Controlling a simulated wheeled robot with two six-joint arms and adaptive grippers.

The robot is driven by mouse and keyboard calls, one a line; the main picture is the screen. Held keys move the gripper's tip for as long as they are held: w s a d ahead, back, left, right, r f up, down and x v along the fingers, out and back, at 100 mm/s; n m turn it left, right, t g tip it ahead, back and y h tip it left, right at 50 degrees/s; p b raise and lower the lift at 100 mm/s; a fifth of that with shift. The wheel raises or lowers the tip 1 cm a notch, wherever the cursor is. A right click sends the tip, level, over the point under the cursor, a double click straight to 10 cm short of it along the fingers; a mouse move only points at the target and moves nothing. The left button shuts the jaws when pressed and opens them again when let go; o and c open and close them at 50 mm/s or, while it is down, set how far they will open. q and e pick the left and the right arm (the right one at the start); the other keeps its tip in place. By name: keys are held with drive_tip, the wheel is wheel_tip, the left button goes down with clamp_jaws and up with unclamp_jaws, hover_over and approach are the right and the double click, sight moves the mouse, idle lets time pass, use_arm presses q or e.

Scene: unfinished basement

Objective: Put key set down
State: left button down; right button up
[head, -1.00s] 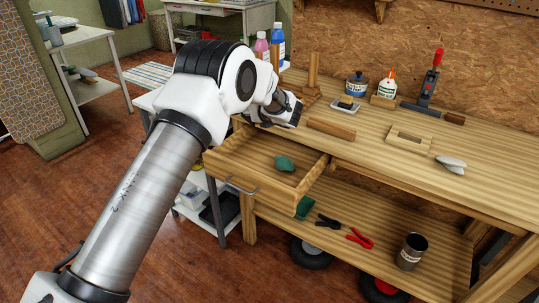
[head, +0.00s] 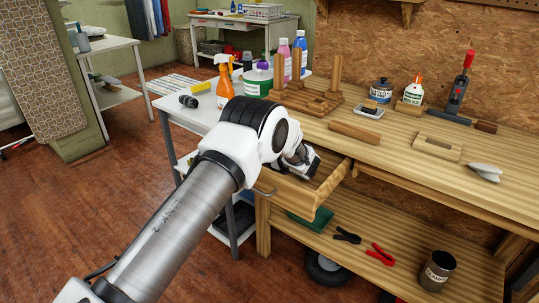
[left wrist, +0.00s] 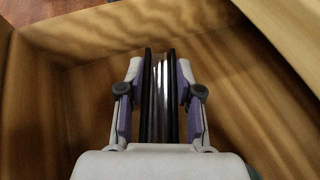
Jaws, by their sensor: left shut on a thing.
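My left gripper (head: 306,164) is down at the open wooden drawer (head: 329,186) of the workbench. In the left wrist view the gripper (left wrist: 160,58) points into the drawer (left wrist: 75,45), with wooden walls around it. Its fingers are shut on the key set (left wrist: 160,100), which shows only as a narrow shiny metal strip between the dark pads. The rest of the key set is hidden, and I cannot tell whether it touches the drawer floor. My right gripper is not in view.
The bench top (head: 390,160) holds a wooden rack (head: 315,95), a wood block (head: 354,132), a blue-labelled jar (head: 381,90), a glue bottle (head: 413,89) and a red-handled clamp (head: 459,88). The shelf below holds red pliers (head: 380,254) and a metal can (head: 437,270). A spray bottle (head: 225,82) stands left.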

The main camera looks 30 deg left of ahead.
use_arm(q)
drive_tip(key=c, duration=0.8)
unclamp_jaws()
drive_tip(key=shift+f, duration=0.15)
drive_tip(key=shift+o, duration=0.2)
drive_tip(key=shift+d+r, duration=0.1)
drive_tip(key=shift+r, duration=0.15)
drive_tip(key=v, duration=1.1)
drive_tip(key=shift+s+d, duration=0.3)
